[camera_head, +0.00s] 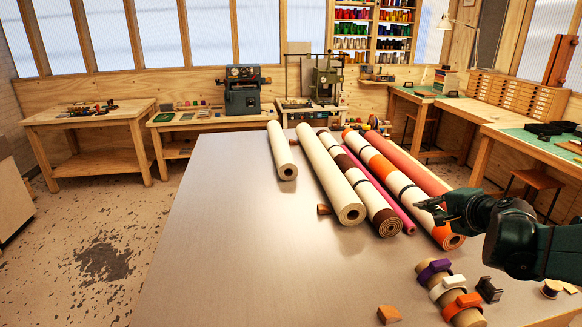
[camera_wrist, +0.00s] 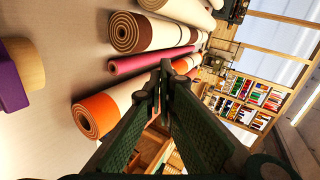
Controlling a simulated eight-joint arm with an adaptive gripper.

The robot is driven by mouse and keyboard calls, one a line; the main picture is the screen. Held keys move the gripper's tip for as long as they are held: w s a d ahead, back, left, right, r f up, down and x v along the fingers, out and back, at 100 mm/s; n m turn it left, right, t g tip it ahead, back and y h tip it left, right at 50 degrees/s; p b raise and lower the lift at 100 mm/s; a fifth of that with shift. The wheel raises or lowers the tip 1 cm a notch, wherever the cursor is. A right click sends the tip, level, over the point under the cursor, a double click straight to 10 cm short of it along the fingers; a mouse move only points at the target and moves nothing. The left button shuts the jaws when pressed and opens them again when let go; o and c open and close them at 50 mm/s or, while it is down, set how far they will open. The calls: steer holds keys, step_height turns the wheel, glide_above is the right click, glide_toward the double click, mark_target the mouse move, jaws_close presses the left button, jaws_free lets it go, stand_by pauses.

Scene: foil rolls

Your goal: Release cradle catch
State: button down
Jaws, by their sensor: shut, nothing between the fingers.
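My gripper (camera_head: 425,206) is shut and empty above the orange-ended roll at the right of the table. In the wrist view its fingertips (camera_wrist: 163,88) meet in front of the rolls. A tan core with purple (camera_head: 434,269), white (camera_head: 448,287) and orange (camera_head: 462,306) bands or clips lies at the front right of the table, below my gripper and apart from it. The purple part (camera_wrist: 10,85) also shows at the left edge of the wrist view. I cannot tell which part is the cradle catch.
Several rolls lie side by side: cream (camera_head: 332,180), brown-striped (camera_head: 385,222), pink (camera_head: 402,222) and orange-striped (camera_head: 450,238). Small wooden blocks (camera_head: 389,314) and a dark bracket (camera_head: 489,290) lie nearby. The left of the metal table (camera_head: 230,250) is clear.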

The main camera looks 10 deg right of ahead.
steer(key=s+d+f+m+t+h, duration=0.1)
steer(key=s+d+m+h, duration=0.15)
steer(key=d, duration=0.85)
steer(key=s+d+f+m+t+h, duration=0.15)
steer(key=d+m, duration=0.25)
steer(key=d, duration=0.6)
steer(key=s+d+m+t+h, duration=0.1)
steer(key=s+d+m, duration=0.25)
steer(key=d, duration=0.75)
step_height(320, 180, down, 9)
steer(key=shift+f+p, duration=0.1)
steer(key=shift+p, duration=0.25)
steer(key=shift+f, duration=0.85)
steer(key=b+x, duration=0.1)
steer(key=x, duration=0.9)
steer(key=shift+f+b, duration=0.1)
steer(key=shift+b, duration=0.25)
steer(key=shift+s+a+r, duration=0.1)
steer(key=shift+a+r, duration=0.35)
steer(key=shift+a, duration=0.35)
steer(key=shift+a+r+b, duration=0.2)
steer(key=shift+a, duration=0.25)
steer(key=shift+a+r+b, duration=0.15)
steer(key=shift+a+r, duration=0.05)
steer(key=shift+a, duration=0.3)
